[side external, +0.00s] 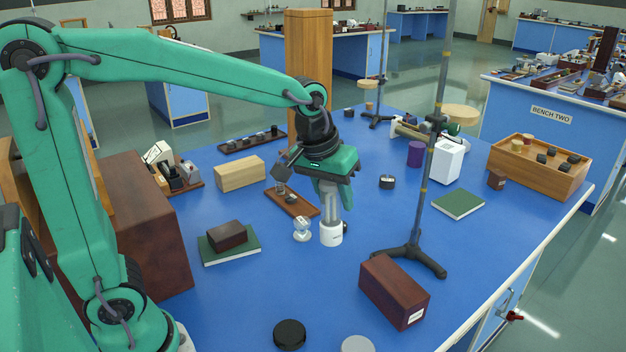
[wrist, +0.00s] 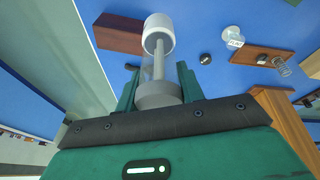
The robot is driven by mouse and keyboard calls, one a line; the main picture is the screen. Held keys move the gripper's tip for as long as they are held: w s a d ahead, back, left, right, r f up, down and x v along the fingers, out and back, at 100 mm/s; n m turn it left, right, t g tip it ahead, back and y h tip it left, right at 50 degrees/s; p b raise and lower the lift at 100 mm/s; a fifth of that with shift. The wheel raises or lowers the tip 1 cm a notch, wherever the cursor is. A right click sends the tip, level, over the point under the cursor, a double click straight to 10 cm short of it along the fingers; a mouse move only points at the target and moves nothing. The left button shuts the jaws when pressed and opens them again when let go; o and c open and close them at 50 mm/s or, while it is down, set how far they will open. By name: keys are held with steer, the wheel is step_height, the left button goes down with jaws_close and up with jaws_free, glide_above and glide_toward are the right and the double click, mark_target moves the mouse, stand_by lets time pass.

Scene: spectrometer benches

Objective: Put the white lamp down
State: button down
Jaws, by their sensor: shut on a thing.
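The white lamp (side external: 331,234) has a round white base and a clear tube with a pale rod inside. It hangs upright below my gripper (side external: 331,188), over the middle of the blue bench (side external: 250,290). In the wrist view the lamp (wrist: 158,36) runs away from my gripper (wrist: 158,88), its grey collar between the two green fingers. My gripper is shut on the lamp's upper end. I cannot tell whether the base touches the bench top. The fingertips are partly hidden in the side view.
A small glass piece (side external: 302,230) stands close left of the lamp. A wooden board (side external: 300,206) lies behind it. A stand (side external: 412,256) rises at right, with a dark red box (side external: 394,292) in front. A green book with a brown box (side external: 228,243) lies left. Bench front-centre is mostly clear.

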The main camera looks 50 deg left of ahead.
steer(key=s+d+f, duration=0.1)
steer(key=s+f, duration=0.4)
steer(key=shift+s+d+f, duration=0.2)
steer(key=shift+s+d, duration=0.1)
steer(key=shift+s, duration=0.1)
steer(key=w+a+f, duration=0.5)
steer(key=a+f, duration=0.5)
steer(key=f, duration=0.1)
steer(key=shift+a+y, duration=0.3)
steer(key=shift+y, duration=0.1)
steer(key=shift+f, duration=0.1)
stand_by(0.3)
steer(key=c, duration=0.9)
jaws_free()
